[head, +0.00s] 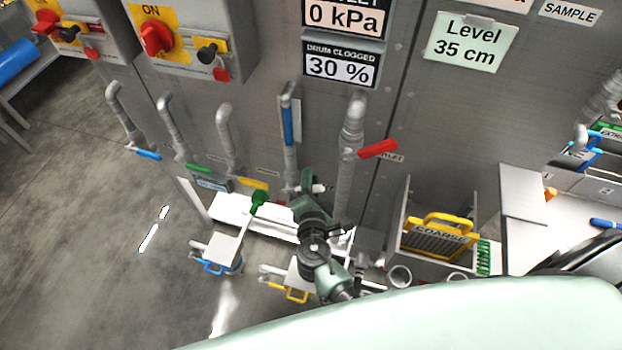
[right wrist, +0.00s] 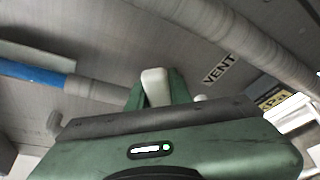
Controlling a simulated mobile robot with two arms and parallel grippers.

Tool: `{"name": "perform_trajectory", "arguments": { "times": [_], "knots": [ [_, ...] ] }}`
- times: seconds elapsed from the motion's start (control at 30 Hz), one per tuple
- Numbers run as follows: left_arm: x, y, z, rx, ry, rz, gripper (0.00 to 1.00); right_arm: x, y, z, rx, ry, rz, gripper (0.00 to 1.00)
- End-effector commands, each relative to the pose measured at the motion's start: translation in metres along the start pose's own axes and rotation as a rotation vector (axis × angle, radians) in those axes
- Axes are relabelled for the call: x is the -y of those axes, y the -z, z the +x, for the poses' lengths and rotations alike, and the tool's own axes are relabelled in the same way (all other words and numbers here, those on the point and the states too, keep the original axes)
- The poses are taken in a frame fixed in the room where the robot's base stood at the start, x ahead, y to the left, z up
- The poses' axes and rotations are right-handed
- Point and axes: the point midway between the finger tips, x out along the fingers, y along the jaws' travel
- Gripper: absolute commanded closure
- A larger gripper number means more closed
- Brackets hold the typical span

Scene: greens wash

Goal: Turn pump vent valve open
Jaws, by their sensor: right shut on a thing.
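The pump vent valve has a white handle (right wrist: 155,88), low on the grey panel beside the VENT label (right wrist: 219,71). My right gripper (head: 307,182) is at this handle, below the blue-handled pipe in the head view. In the right wrist view my right gripper (right wrist: 157,82) is shut on the white handle, with its green fingers on either side. Part of the white handle (head: 319,188) shows beside the fingers in the head view. The valve body is mostly hidden by my gripper. My left gripper is not in view.
Grey pipes run close by, one with a blue lever (head: 288,124) and one with a red lever (head: 378,149). A display reads 0 kPa (head: 343,17), another 30 % (head: 340,69). A yellow-handled COARSE screen (head: 437,238) stands at right. Open floor (head: 90,220) lies left.

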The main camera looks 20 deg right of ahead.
Motion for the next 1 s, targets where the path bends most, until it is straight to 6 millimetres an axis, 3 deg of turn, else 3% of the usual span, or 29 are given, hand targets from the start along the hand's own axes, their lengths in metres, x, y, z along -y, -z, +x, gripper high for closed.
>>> {"name": "perform_trajectory", "arguments": {
  "times": [0.03,0.1,0.47,0.8,1.0],
  "knots": [
    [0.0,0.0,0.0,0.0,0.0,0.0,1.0,0.001,0.001,-0.001,-0.002,0.002,-0.001,0.72],
    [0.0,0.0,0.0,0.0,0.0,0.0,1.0,0.001,0.001,-0.001,-0.002,0.002,-0.001,0.58],
    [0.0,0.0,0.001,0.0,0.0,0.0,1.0,0.001,0.001,-0.004,-0.001,0.001,0.001,0.58],
    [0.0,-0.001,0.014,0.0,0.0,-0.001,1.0,0.003,0.002,-0.058,-0.003,0.002,0.001,0.58],
    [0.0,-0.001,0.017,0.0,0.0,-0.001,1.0,0.001,0.001,-0.077,-0.001,0.001,-0.001,0.58]
  ]
}}
